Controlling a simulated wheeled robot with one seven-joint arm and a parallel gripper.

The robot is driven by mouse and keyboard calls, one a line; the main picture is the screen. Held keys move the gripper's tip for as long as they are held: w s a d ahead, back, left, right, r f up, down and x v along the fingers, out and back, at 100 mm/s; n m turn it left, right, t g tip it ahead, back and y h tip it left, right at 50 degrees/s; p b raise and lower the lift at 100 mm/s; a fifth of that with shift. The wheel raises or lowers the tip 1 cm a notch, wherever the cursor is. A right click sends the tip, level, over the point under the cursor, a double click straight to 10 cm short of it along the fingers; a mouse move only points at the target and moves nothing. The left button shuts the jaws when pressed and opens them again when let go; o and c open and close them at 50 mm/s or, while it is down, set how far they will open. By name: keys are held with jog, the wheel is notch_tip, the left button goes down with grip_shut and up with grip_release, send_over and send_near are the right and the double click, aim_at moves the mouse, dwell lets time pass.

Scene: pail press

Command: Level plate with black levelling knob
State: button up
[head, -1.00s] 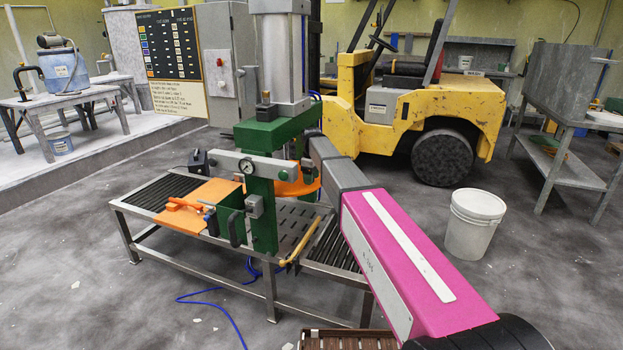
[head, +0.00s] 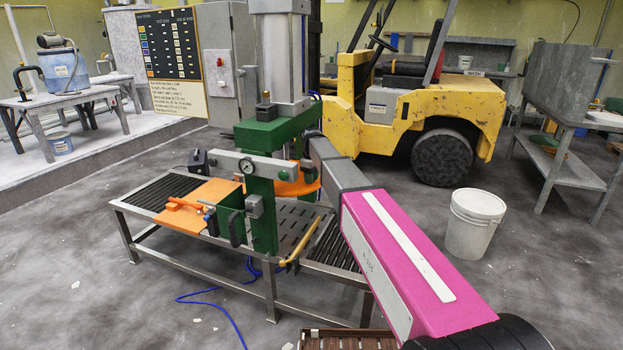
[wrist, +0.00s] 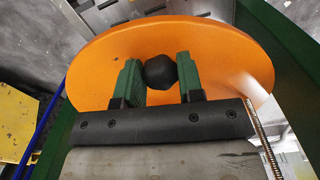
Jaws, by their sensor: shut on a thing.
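The orange plate (wrist: 225,60) is a round disc that fills much of the wrist view. The black levelling knob (wrist: 160,72) stands on it near the middle. My gripper (wrist: 160,80) has its two green fingers on either side of the knob and is shut on it. In the head view, part of the orange plate (head: 298,186) shows inside the green press (head: 262,210), behind its front column. My arm hides the gripper and knob there.
The press stands on a metal roller table (head: 170,192) with an orange sheet and tools at its left. A white pail (head: 474,224) stands on the floor at right. A yellow forklift (head: 455,105) is behind. A blue hose (head: 222,308) lies on the floor in front.

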jog(key=m, duration=0.7)
dwell(0.6)
jog(key=o, duration=0.9)
jog(key=shift+s, duration=0.1)
jog(key=shift+r, duration=0.1)
notch_tip(320, 180, up, 7)
jog(key=shift+a+r, duration=0.1)
jog(key=shift+r, duration=0.05)
